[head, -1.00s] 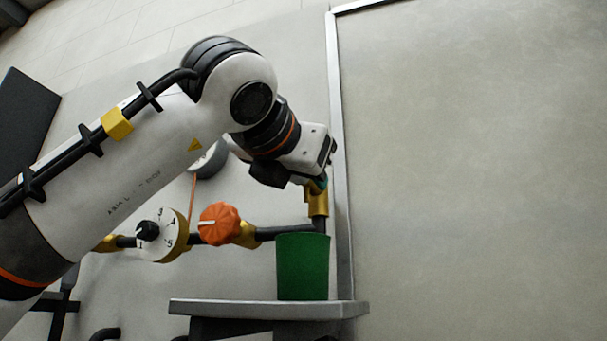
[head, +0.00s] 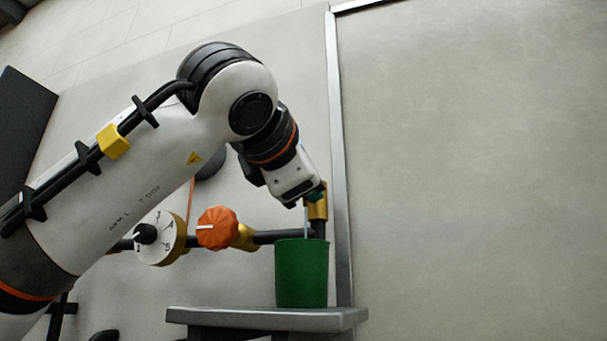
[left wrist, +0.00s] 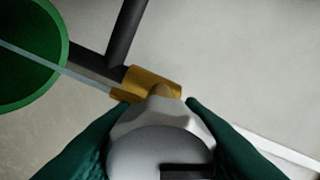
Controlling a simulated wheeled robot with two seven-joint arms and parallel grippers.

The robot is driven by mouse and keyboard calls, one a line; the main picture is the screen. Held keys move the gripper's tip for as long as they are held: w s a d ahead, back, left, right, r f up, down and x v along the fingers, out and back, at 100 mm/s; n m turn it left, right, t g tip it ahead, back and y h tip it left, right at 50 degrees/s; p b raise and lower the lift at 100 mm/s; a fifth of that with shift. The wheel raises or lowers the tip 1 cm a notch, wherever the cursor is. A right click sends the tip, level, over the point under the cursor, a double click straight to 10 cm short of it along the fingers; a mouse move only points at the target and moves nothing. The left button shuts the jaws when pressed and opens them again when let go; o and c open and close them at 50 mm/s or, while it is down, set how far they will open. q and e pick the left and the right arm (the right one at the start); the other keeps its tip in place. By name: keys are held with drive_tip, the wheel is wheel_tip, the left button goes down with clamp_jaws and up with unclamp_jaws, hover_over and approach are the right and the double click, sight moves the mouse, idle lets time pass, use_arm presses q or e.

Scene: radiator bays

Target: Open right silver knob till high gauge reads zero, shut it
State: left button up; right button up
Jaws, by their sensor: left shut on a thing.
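My left gripper (head: 316,192) is at the brass valve fitting (head: 317,208) on the right end of the pipe. In the left wrist view its green fingers are shut on the silver knob (left wrist: 158,130), in front of the brass body (left wrist: 152,80). A thin pale stream (head: 306,218) runs from the fitting down to the green bucket (head: 302,275); the stream (left wrist: 40,58) also shows in the left wrist view. A round gauge (head: 212,164) is mostly hidden behind my left arm, so its reading cannot be seen. My right gripper is out of view.
An orange knob (head: 216,229) and a white numbered dial with a black knob (head: 158,240) sit on the pipe left of the valve. The bucket stands on a grey shelf (head: 250,318). A metal wall edge (head: 338,150) rises close right of the valve.

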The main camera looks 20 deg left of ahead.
use_arm(q)
drive_tip(key=shift+m, duration=0.4)
drive_tip(key=o, duration=0.9)
drive_tip(key=shift+s, duration=0.1)
drive_tip(key=shift+o, duration=0.2)
drive_tip(key=shift+d, duration=0.1)
drive_tip(key=shift+s, duration=0.1)
drive_tip(key=shift+s+f+b, duration=0.1)
drive_tip(key=shift+s+b, duration=0.2)
drive_tip(key=s+b, duration=0.4)
drive_tip(key=s, duration=0.7)
drive_tip(key=shift+s+a, duration=0.15)
drive_tip(key=shift+a, duration=0.05)
